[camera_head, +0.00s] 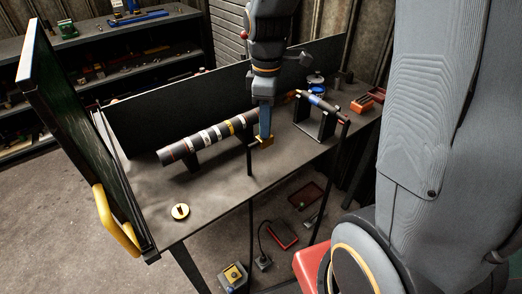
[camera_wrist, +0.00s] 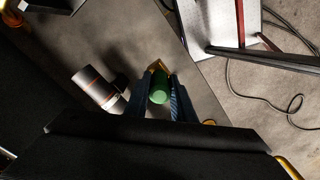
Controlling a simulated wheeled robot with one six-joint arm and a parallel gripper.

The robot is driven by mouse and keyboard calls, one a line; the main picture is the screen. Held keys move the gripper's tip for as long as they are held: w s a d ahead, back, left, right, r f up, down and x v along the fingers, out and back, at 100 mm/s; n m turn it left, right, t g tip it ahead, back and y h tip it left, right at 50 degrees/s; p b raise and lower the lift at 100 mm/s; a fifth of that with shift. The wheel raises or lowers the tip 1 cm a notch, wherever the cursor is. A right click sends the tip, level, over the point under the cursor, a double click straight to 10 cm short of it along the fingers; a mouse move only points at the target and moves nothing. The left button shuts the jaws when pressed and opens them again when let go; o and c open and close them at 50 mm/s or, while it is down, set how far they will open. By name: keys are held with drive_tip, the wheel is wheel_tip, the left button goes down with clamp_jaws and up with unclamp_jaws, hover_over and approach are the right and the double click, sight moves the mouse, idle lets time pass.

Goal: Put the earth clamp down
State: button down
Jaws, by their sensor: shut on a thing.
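My gripper (camera_head: 265,137) is above the table, near its front edge, in the head view. Its blue fingers are shut on the earth clamp, which shows as a brass-coloured piece (camera_head: 265,141) at the fingertips. In the wrist view the clamp (camera_wrist: 160,87) has a green round body with a brass part beyond it, between the two fingers (camera_wrist: 163,98). I cannot tell whether it touches the table (camera_head: 225,190). The dark banded driveshaft (camera_head: 214,137) lies on supports to the left of my gripper; its end also shows in the wrist view (camera_wrist: 98,88).
A stand with a smaller shaft (camera_head: 318,102) and red trays (camera_head: 366,102) are at the right. A dark panel with a yellow handle (camera_head: 117,222) borders the left. Bare tabletop lies in front of the driveshaft.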

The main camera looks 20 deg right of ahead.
drive_tip(key=f, duration=0.4)
drive_tip(key=shift+a+f+p, duration=0.2)
drive_tip(key=shift+p, duration=0.15)
drive_tip(key=shift+f+p, duration=0.4)
drive_tip(key=shift+f, duration=1.65)
drive_tip(key=shift+f, duration=0.1)
drive_tip(key=c, duration=1.5)
unclamp_jaws()
wheel_tip(320, 180, up, 12)
drive_tip(key=shift+s+b, duration=0.1)
drive_tip(key=shift+b, duration=1.15)
drive_tip(key=shift+s+a+f+m+t, duration=0.1)
drive_tip(key=shift+s+f+m+t, duration=0.15)
drive_tip(key=shift+s+f+m, duration=1.2)
drive_tip(key=shift+s+d+f+m+t, duration=0.15)
drive_tip(key=shift+s+f+m, duration=0.45)
drive_tip(key=shift+s+m, duration=1.6)
drive_tip(key=shift+s+a+f+m+t, duration=0.25)
drive_tip(key=shift+s+f+m, duration=0.8)
drive_tip(key=shift+m, duration=1.6)
